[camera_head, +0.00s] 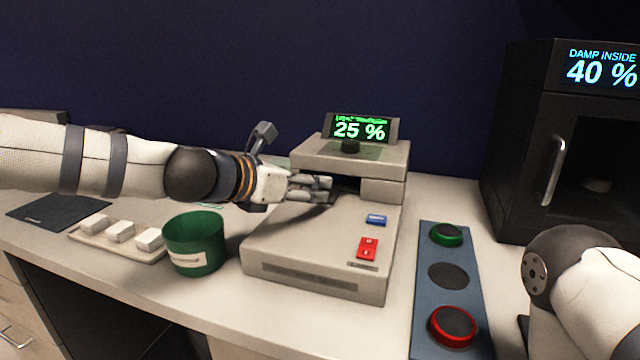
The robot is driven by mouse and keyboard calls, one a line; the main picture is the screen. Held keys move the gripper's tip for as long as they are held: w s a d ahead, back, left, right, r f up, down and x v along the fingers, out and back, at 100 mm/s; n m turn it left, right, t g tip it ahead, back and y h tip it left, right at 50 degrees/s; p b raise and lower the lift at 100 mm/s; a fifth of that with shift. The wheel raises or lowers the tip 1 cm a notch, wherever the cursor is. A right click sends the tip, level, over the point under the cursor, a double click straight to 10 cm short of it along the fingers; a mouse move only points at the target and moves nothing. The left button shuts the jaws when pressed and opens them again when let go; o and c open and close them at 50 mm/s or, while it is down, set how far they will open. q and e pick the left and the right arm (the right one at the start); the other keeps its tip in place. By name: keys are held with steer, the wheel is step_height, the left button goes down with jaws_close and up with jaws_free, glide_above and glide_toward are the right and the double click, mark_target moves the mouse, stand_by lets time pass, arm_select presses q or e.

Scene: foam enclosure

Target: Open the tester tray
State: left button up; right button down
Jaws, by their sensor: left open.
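The tester (315,245) is a beige-grey machine in the middle of the counter. Its raised head carries a screen (360,129) reading 25 %. A blue button (376,220) and a red two-part button (367,248) are on its top right. My left gripper (328,188) is at the gap under the tester's head, at the left side, with its fingers pointing right. It is open; whether it touches the tray or the housing I cannot tell. The tray itself is hard to make out behind the fingers. My right gripper is out of view; only part of my right arm shows at lower right.
A green cup (195,243) and a tray of white blocks (122,236) stand left of the tester. A blue panel (446,290) with green and red buttons lies to its right. A black cabinet (560,140) reading 40 % stands at the right. A dark mat (58,211) lies far left.

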arm_select(q)
steer(key=x, duration=0.3)
steer(key=shift+w+d, duration=0.25)
steer(key=shift+w, duration=0.05)
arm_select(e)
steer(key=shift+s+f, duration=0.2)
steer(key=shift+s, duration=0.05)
